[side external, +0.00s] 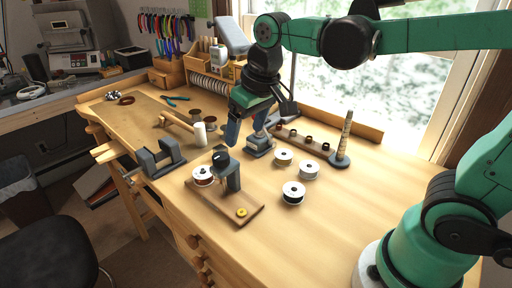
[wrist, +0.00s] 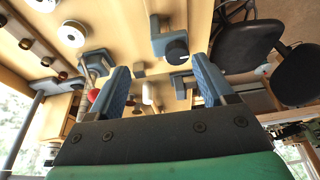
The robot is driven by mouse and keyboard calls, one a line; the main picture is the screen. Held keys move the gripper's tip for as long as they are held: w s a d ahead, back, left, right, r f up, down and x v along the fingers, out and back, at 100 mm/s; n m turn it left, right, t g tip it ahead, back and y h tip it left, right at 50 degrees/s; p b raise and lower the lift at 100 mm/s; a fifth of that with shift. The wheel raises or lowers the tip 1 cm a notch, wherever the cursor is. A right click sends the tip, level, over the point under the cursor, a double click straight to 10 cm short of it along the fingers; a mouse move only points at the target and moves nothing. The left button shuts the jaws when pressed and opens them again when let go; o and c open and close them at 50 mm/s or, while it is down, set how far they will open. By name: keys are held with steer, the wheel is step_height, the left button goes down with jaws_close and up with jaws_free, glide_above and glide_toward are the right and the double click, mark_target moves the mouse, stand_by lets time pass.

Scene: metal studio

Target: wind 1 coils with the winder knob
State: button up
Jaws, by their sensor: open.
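The winder (side external: 230,180) is a dark grey upright on a wooden base board (side external: 225,208). Its black round knob (side external: 220,154) sits at the top and also shows in the wrist view (wrist: 176,50), between and beyond my fingertips. A white spool (side external: 203,177) with dark reddish winding sits at the winder's left side. A small yellow disc (side external: 241,212) lies on the board's near end. My gripper (side external: 246,132) is open and empty, its blue fingers above and a little behind the knob to the right. In the wrist view my gripper (wrist: 161,64) shows both fingers wide apart, apart from the knob.
Several white spools (side external: 293,192) stand right of the winder. Behind are a grey block (side external: 259,147), a row of dark pegs and a tapered post (side external: 345,140). A grey bracket (side external: 160,158) stands left, with a white cylinder (side external: 200,134) nearby.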

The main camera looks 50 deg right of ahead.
mark_target(221, 155)
steer(key=w+g, duration=0.1)
steer(key=w+a, duration=0.1)
steer(key=w+g, duration=0.1)
steer(key=w, duration=0.1)
steer(key=shift+w+a+f+g, duration=0.1)
steer(key=shift+a+f+g, duration=0.1)
steer(key=shift+a+g, duration=0.15)
steer(key=shift+w+a+f+g, duration=0.25)
steer(key=shift+w+g, duration=0.1)
steer(key=shift+w, duration=0.05)
steer(key=shift+f, duration=2.85)
jaws_close()
steer(key=shift+m, duration=0.4)
